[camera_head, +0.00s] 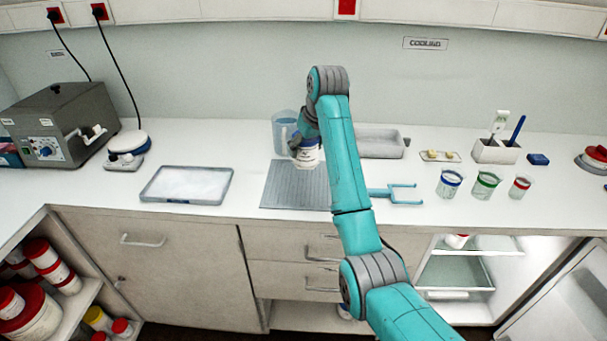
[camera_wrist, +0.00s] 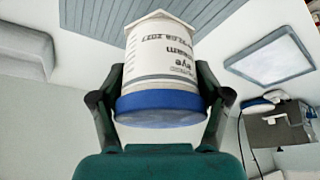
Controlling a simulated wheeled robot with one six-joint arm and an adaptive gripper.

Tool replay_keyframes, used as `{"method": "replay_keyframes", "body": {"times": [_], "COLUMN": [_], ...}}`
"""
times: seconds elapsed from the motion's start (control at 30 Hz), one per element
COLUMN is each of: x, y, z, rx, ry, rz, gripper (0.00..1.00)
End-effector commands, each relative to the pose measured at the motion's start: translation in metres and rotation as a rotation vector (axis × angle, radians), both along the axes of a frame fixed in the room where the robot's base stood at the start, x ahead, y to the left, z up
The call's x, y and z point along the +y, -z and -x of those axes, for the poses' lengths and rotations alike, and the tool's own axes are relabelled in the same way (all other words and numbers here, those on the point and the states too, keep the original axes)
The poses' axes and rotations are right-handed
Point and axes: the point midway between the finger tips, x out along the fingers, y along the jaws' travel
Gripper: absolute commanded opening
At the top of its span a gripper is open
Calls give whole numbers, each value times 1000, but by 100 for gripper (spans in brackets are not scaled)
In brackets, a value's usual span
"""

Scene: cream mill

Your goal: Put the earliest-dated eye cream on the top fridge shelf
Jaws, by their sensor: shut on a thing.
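My gripper (camera_wrist: 163,98) is shut on a white jar with a blue lid (camera_wrist: 158,70). The jar looks upside down in the wrist view. Its label reads "Eye cream" with a date that seems to end in 2027; the rest is hard to read. In the head view the jar (camera_head: 308,157) is at my gripper (camera_head: 306,146), over or at the back of the grey ribbed mat (camera_head: 290,188). The fridge (camera_head: 455,310) is open below the counter at right. A red-and-white container (camera_head: 457,241) shows near its upper glass shelf (camera_head: 453,272).
The fridge door (camera_head: 565,300) stands open at right. A pale tray (camera_head: 187,184) lies left of the mat, and a clear jug (camera_head: 286,132) stands behind the jar.

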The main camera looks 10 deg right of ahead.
Motion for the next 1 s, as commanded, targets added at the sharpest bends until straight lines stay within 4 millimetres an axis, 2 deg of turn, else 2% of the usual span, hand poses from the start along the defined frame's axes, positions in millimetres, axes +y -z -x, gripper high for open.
{"method": "replay_keyframes", "body": {"times": [0.3,0.57,0.7,1.0], "x": [0,0,0,0], "y": [49,73,92,97], "z": [1,1,1,0], "rx": [3,2,3,0], "ry": [0,0,0,0], "rz": [0,0,0,0], "gripper": [33,33,33,33]}}
